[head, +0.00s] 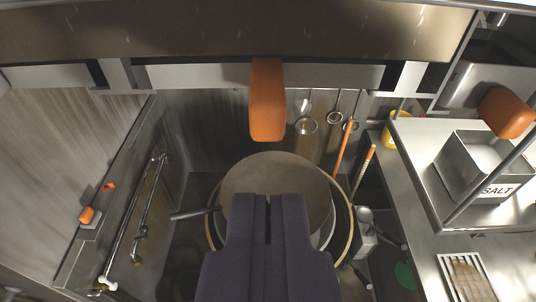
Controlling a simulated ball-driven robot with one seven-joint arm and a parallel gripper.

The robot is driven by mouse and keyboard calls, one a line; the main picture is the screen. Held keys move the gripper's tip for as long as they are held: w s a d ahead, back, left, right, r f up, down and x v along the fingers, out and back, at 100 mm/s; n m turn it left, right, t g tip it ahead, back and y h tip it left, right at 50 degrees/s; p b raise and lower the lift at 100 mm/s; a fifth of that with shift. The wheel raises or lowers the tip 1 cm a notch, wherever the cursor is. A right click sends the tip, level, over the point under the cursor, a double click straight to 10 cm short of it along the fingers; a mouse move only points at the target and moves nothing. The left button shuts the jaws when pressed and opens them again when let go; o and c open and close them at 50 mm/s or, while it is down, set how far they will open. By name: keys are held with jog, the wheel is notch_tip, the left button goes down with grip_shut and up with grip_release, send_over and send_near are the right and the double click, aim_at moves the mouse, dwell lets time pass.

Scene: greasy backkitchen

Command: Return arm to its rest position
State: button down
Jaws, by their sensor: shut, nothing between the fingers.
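My gripper (268,210) shows at the bottom middle of the head view as two dark fingers side by side. The fingers are shut with nothing held between them. In the picture they overlap the near side of a large round grey lid or pot top (275,170); I cannot tell how far above it they are. The gripper body hides the lower part of the pot.
An orange block-shaped handle (267,100) hangs ahead. Ladles (306,125) hang behind the pot. At right, a steel counter (420,190) bears a salt bin (478,165). At left, a metal rail (148,205) runs along the wall near an orange knob (87,215).

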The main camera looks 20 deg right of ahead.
jog(key=s+d+f+n+y+b, duration=0.1)
jog(key=d+f+b, duration=0.3)
jog(key=f+b, duration=0.7)
jog(key=s+d+f+n+t+y+b, duration=0.1)
jog(key=s+d+f+b, duration=0.3)
jog(key=f+b, duration=0.8)
jog(key=s+d+f+n+y+b, duration=0.1)
jog(key=d+f+b, duration=0.5)
jog(key=f+b, duration=0.6)
jog(key=s+y+b, duration=0.1)
jog(key=y+b, duration=0.1)
jog(key=b, duration=0.1)
jog(key=shift+s+f+n+t, duration=0.2)
jog(key=shift+n+t, duration=0.1)
jog(key=shift+n, duration=0.1)
jog(key=shift+w+d, duration=0.1)
jog(key=shift+d, duration=0.05)
